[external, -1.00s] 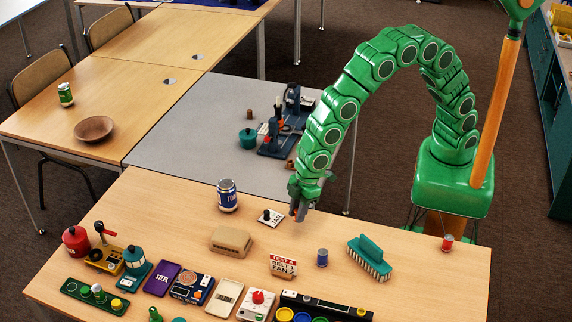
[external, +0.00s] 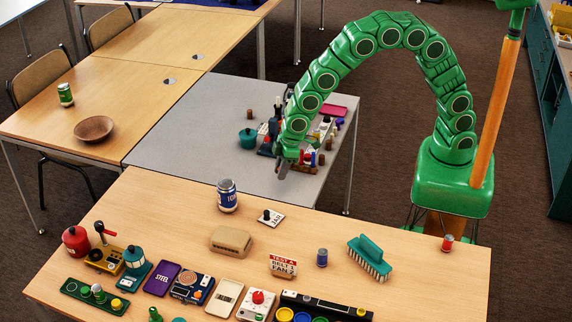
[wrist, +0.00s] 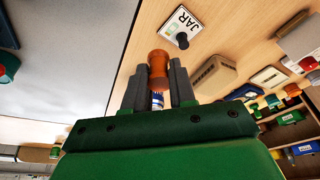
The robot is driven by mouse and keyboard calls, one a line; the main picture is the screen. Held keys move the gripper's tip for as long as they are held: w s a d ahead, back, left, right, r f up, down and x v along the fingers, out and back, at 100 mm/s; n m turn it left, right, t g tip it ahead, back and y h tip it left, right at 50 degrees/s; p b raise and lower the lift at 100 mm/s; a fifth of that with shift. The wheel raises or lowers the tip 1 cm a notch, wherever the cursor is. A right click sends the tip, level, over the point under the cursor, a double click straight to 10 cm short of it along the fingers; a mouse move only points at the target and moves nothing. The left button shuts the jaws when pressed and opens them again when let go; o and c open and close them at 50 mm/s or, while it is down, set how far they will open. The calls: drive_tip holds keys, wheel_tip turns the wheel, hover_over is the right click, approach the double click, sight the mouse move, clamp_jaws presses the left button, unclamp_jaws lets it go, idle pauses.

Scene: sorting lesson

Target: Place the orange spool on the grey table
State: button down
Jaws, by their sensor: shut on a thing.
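The orange spool (wrist: 158,66) is between the two grey fingers of my gripper (wrist: 157,84) in the wrist view, and the fingers are shut on it. In the external view my gripper (external: 283,166) is held over the near right part of the grey table (external: 195,125), close to its border with the front wooden table. The spool cannot be made out in the external view. The grey table also shows at the left of the wrist view (wrist: 70,75).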

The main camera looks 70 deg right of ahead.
drive_tip(key=w+d+r+m+h, duration=0.1)
drive_tip(key=w+d+m, duration=0.25)
drive_tip(key=d, duration=1.35)
drive_tip(key=w+d+m+h, duration=0.15)
drive_tip(key=d+m, duration=0.25)
drive_tip(key=d, duration=1.2)
drive_tip(key=s+d+f+m, duration=0.1)
drive_tip(key=s+m, duration=0.1)
drive_tip(key=s, duration=1.1)
drive_tip(key=shift+t, duration=0.3)
drive_tip(key=w+f, duration=0.2)
drive_tip(key=w, duration=0.2)
drive_tip(key=w+f, duration=0.3)
drive_tip(key=w, duration=0.1)
drive_tip(key=w+f, duration=0.3)
drive_tip(key=w, duration=0.1)
drive_tip(key=shift+d+f, duration=0.25)
drive_tip(key=shift+d, duration=0.15)
drive_tip(key=shift+w+f, duration=0.55)
drive_tip(key=shift+f, duration=0.05)
drive_tip(key=shift+w+f, duration=0.25)
drive_tip(key=shift+f, duration=1.5)
drive_tip(key=shift+f, duration=0.25)
